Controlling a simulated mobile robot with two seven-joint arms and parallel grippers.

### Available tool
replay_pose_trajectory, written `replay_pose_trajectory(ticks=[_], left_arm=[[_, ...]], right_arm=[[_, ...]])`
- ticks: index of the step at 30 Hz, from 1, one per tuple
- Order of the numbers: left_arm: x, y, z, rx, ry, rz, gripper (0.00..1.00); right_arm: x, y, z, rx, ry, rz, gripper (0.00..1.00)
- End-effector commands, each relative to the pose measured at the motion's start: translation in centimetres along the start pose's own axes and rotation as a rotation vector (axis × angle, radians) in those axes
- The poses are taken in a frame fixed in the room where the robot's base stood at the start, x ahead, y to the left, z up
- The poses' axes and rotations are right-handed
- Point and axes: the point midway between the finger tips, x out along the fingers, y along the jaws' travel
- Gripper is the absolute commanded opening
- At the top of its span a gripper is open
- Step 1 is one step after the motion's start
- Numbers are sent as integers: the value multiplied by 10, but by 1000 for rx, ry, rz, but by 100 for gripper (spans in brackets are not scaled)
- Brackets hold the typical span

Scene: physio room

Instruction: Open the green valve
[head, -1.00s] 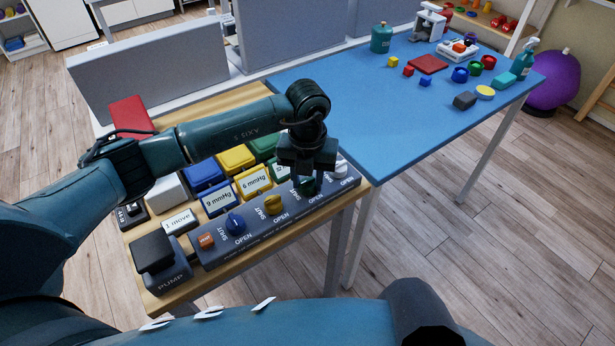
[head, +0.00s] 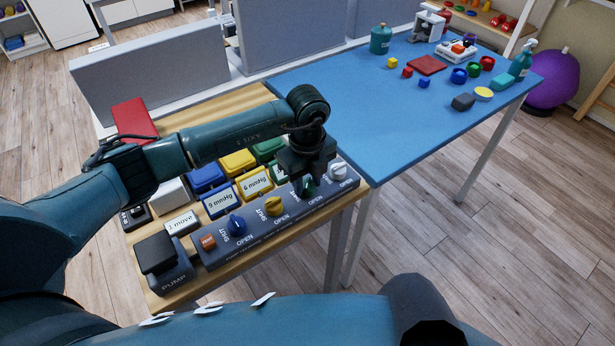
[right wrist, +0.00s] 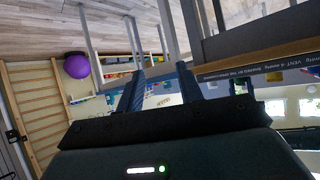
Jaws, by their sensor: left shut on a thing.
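The green valve (head: 309,188) is a small knob on the grey valve panel (head: 262,243), between the yellow and white knobs. In the head view my left gripper (head: 305,182) is over it, pointing down and shut on it. The gripper hides most of the knob, so its exact angle is hard to read. SHUT and OPEN labels are printed along the panel. My right gripper (right wrist: 161,88) shows in the right wrist view with its fingers apart and nothing between them.
Blue (head: 236,225), yellow (head: 273,206) and white (head: 338,170) knobs sit along the panel. A black pump pedal (head: 155,252) is at its left end. Gauge boxes, including a yellow one (head: 254,183), stand behind. A blue table (head: 350,110) with small objects adjoins on the right.

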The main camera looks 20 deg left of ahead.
Motion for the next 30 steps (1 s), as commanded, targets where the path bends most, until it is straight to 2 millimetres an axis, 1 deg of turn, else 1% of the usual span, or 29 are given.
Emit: replay_pose_trajectory(ticks=[9, 18, 24, 30], left_arm=[[-2, 0, 0, -302, -1, -1, 11], [-2, 0, 1, -555, -1, -1, 11], [-2, 0, 1, -673, -2, 0, 11], [-1, 0, 1, -743, -3, -1, 11]], right_arm=[[-4, 1, -2, 15, -22, 10, 36], [-8, 6, 0, 16, -47, 25, 36], [-9, 11, -4, 19, -50, 37, 36], [-8, 11, -2, 23, -59, 39, 36]])
